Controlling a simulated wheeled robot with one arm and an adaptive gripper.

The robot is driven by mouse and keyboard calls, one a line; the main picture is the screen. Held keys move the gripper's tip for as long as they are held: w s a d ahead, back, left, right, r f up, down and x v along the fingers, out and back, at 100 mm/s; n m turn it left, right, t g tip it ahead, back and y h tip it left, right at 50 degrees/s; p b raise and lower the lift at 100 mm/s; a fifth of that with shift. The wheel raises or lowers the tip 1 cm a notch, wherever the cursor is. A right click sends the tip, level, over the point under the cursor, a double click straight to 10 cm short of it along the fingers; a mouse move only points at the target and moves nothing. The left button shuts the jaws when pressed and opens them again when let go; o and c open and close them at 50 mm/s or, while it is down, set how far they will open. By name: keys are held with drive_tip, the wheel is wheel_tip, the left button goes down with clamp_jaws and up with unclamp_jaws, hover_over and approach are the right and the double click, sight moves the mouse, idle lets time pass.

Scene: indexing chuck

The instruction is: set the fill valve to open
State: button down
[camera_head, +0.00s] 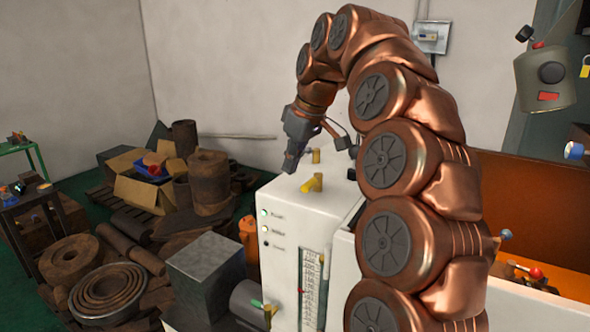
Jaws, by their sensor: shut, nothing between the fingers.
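A white cabinet (283,279) stands in the middle, with a yellow lever handle (312,184) on its top. A smaller yellow piece (316,156) stands behind it. At the cabinet's lower left is a fitting with a small green and orange handle (265,308). No label marks which of these is the fill valve. My gripper (290,166) is shut and empty, pointing down just above and left of the yellow lever, apparently apart from it. My copper arm hides the cabinet's right part.
The cabinet front has several indicator lights (265,229) and a scaled level gauge (311,290). A grey block (206,272) stands to its left. Rusty rings (107,290), pipes and boxes crowd the left floor. An orange-brown panel (535,205) is at right.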

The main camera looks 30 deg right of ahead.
drive_tip(key=shift+a+r, duration=0.2)
drive_tip(key=shift+r, duration=0.4)
drive_tip(key=p+v, duration=0.4)
drive_tip(key=v, duration=0.3)
drive_tip(key=shift+d+r, duration=0.2)
drive_tip(key=shift+d, duration=0.05)
drive_tip(key=shift+d, duration=0.1)
